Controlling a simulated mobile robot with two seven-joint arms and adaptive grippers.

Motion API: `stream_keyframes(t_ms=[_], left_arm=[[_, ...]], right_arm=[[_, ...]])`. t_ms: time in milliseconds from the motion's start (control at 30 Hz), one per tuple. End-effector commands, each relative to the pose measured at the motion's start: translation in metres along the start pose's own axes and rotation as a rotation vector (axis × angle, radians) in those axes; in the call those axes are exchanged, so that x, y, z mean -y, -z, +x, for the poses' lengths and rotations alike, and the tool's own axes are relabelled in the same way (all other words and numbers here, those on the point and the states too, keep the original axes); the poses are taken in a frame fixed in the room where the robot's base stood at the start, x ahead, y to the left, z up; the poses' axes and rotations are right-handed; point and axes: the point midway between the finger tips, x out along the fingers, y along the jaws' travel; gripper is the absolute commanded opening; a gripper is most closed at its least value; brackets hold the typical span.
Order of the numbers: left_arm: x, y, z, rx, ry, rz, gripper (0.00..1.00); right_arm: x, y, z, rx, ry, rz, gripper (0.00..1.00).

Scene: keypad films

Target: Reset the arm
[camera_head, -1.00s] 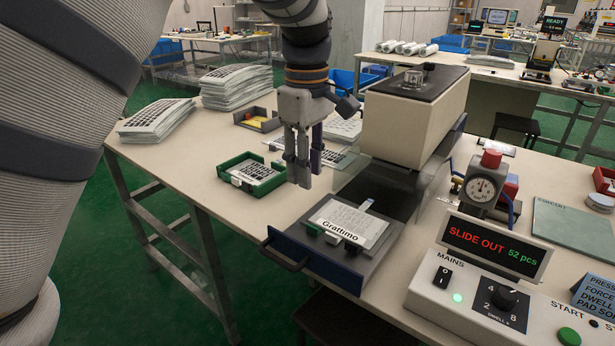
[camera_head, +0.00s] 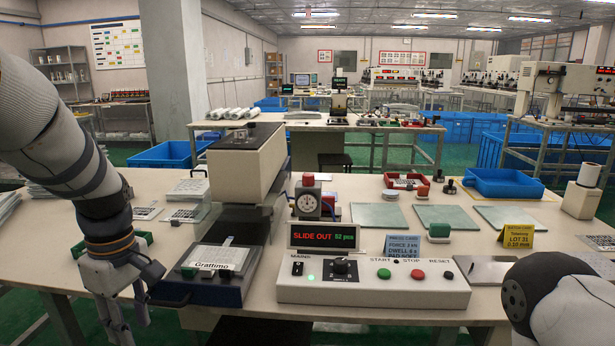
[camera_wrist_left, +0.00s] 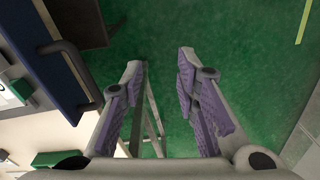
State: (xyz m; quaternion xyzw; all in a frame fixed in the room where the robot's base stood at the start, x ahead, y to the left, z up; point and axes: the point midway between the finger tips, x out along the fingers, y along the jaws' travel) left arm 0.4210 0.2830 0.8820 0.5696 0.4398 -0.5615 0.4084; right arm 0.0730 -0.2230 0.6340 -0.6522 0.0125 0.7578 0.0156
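My left arm comes in from the left in the head view. Its gripper (camera_head: 124,318) hangs down at the table's front edge, left of the press slide (camera_head: 207,288). In the left wrist view the gripper (camera_wrist_left: 160,88) has its purple-padded fingers wide apart, with nothing between them but green floor and a table leg below. A keypad film marked Grattimo (camera_head: 216,258) lies on the slide, which is out in front of the press. At the lower right, part of my right arm shows; its gripper is out of view.
The control box (camera_head: 372,288) with its buttons stands right of the slide, under a display (camera_head: 324,237) reading SLIDE OUT, 52 pcs. The cream press head (camera_head: 246,160) rises behind. A green tray (camera_head: 140,240) is partly hidden behind my left arm. Glass-like plates and a red tray (camera_head: 406,184) lie farther right.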

Motion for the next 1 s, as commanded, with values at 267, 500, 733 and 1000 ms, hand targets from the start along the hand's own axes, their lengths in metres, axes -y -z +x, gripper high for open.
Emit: stream_keyframes(t_ms=[267, 500, 733, 1000], left_arm=[[0.120, -0.050, 0.192, 0.008, 0.115, 0.538, 0.28], [0.273, -0.138, 0.256, 0.115, 0.091, 1.092, 0.28], [0.311, -0.165, 0.251, 0.146, 0.043, 1.252, 0.28], [0.310, -0.164, 0.251, 0.143, 0.043, 1.250, 0.28]], right_arm=[[0.000, 0.001, 0.001, -0.002, 0.000, 0.000, 0.40], [0.000, 0.001, 0.001, -0.002, 0.000, 0.000, 0.40], [0.000, 0.001, 0.000, -0.002, 0.000, 0.000, 0.40], [0.000, 0.001, 0.000, -0.002, 0.000, 0.000, 0.40]])
